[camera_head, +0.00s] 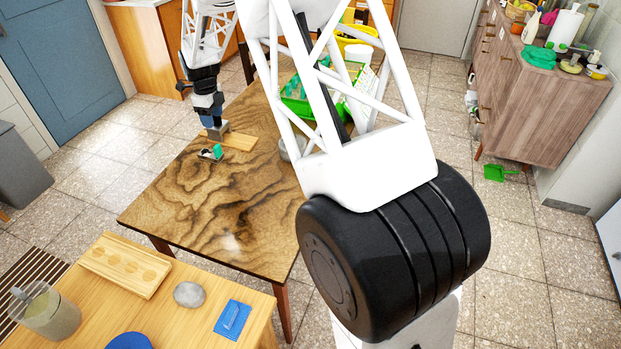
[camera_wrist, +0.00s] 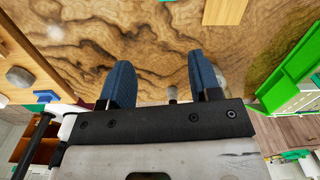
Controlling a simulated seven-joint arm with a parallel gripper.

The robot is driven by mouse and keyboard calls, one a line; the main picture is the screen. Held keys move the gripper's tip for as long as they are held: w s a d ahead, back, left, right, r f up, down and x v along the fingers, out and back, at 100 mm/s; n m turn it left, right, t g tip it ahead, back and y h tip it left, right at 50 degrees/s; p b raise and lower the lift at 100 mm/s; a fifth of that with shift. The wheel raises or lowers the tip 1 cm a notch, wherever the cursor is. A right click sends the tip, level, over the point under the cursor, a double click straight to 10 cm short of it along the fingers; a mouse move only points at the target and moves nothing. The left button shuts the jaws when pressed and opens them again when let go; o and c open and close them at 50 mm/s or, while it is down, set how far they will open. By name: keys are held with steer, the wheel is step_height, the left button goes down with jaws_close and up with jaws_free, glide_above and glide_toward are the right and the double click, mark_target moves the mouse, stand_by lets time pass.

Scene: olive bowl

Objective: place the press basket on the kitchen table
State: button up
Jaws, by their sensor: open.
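The kitchen table (camera_head: 225,215) has a dark, swirling wood grain; its top also fills much of the wrist view (camera_wrist: 155,45). I cannot identify the press basket for certain in either view. My gripper (camera_wrist: 162,72) is open, with two blue fingers spread apart and nothing visible held between them. In the head view my gripper (camera_head: 210,115) points down over the table's far left part, above or beside a small grey block (camera_head: 217,130). I cannot tell whether they touch. My arm hides part of the table's right side.
A wooden board (camera_head: 238,142) and a small teal-green item (camera_head: 217,152) lie near the gripper. A green rack (camera_head: 295,103) stands farther right. A nearer light-wood table holds a slotted wooden block (camera_head: 125,264), grey stone (camera_head: 188,294) and blue item (camera_head: 232,319). The table's front middle is clear.

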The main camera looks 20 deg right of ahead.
steer(key=s+d+r+n, duration=0.2)
steer(key=s+r+n, duration=0.3)
steer(key=s, duration=0.4)
steer(key=s+d+r+n+t, duration=0.1)
steer(key=s+d+r+n, duration=0.15)
steer(key=s+r, duration=0.55)
steer(key=s+d+r+n, duration=0.1)
steer(key=s+r+n, duration=0.4)
steer(key=s, duration=0.5)
steer(key=s+d+n, duration=0.1)
steer(key=s+n, duration=0.5)
steer(key=s, duration=0.8)
steer(key=s+d+n+t, duration=0.1)
steer(key=s+n, duration=0.5)
steer(key=s, duration=0.9)
steer(key=shift+d+f+n, duration=0.2)
steer(key=shift+d+n, duration=0.15)
steer(key=shift+d, duration=0.2)
